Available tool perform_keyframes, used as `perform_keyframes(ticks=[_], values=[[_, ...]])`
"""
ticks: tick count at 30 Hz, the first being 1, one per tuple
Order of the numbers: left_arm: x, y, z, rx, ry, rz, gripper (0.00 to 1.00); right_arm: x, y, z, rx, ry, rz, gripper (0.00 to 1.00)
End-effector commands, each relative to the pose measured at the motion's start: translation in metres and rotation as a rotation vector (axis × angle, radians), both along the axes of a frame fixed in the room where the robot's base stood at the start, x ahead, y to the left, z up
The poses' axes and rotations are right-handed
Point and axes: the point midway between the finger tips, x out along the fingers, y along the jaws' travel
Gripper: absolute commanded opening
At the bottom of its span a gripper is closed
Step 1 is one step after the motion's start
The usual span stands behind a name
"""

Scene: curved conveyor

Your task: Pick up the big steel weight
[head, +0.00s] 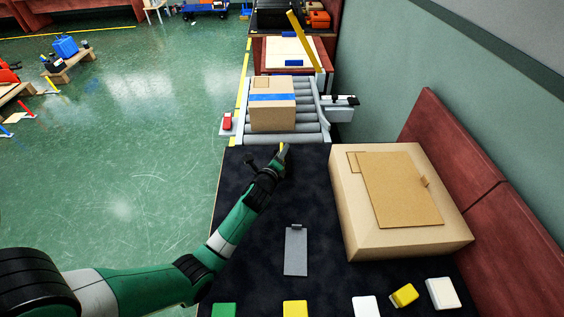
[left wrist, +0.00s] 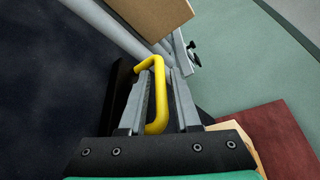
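My left gripper (head: 283,150) is at the far end of the black table, just before the roller conveyor. In the left wrist view its two fingers (left wrist: 160,85) are apart, with a yellow bar handle (left wrist: 157,66) between them. I see no firm clamp on it. A small yellow bit of the handle (head: 281,146) shows at the fingertips in the head view. I take this as the handle of the big steel weight; its body is mostly hidden behind the gripper. My right gripper is not in view.
A large cardboard box (head: 345,220) stands right of the arm. A taped carton (head: 272,117) sits on the roller conveyor (head: 312,138) just beyond the gripper. A grey clipboard-like plate (head: 296,254) lies nearer on the black table (head: 260,280). Several coloured blocks line the near edge.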

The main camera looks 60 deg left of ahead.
Motion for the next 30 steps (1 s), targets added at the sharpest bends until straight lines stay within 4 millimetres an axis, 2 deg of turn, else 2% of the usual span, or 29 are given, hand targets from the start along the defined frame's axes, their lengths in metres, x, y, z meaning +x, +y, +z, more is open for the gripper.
perform_keyframes(ticks=[1, 4, 5, 30], values=[[0.0, -0.0001, 0.0, 0.0, 0.0, 0.0, 0.2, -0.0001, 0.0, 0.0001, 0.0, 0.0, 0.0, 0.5], [-0.0001, -0.0002, -0.0001, 0.0, 0.0, 0.0, 0.02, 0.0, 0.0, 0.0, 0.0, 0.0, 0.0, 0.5], [-0.0001, -0.0002, -0.0001, 0.0, 0.0, 0.0, 0.0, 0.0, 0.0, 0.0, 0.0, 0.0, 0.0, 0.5], [0.0, -0.0004, 0.0001, 0.001, -0.001, -0.001, 0.0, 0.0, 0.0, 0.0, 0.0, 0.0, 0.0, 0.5]])
